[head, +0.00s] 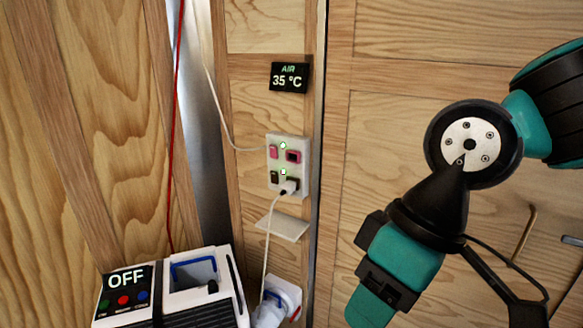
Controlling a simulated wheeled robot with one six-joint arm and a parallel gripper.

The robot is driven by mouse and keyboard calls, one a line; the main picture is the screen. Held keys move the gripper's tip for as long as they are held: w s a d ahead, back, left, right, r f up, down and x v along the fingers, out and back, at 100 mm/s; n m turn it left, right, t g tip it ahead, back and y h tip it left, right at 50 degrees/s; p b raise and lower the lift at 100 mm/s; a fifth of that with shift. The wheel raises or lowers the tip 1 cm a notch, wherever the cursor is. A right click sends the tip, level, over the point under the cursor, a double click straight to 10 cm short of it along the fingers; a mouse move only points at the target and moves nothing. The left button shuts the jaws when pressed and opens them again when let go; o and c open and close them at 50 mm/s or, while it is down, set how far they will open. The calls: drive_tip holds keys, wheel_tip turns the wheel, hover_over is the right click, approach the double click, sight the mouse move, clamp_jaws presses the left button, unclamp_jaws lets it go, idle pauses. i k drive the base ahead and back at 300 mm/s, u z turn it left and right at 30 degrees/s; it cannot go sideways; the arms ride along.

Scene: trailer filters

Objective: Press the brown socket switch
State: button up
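A white socket panel (301,143) is on the wooden wall near the middle of the head view. The brown switch (274,177) is small and dark, at the panel's lower left. A pink switch (274,152) sits above it. To its right, a white plug (289,188) is in the lower, dark socket. A pink socket (293,157) is above that one. Two small green lights show on the panel. My teal and black arm is at the right, apart from the panel. I cannot make out my gripper's fingers.
A black display (289,78) reading AIR 35 °C is above the panel. A small white shelf (282,226) juts out below it. A white and black machine with an OFF screen (126,279) stands at lower left. A white cable hangs from the plug.

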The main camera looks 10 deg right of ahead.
sight(274, 174)
drive_tip(key=u, duration=0.25)
drive_tip(key=k, duration=0.65)
drive_tip(key=u, duration=0.6)
drive_tip(key=k, duration=0.7)
drive_tip(key=z, duration=0.2)
drive_tip(key=i, duration=0.5)
drive_tip(key=z, duration=0.8)
drive_tip(key=i, duration=1.4)
drive_tip(key=u, duration=1)
drive_tip(key=i, duration=0.45)
drive_tip(key=u, duration=0.5)
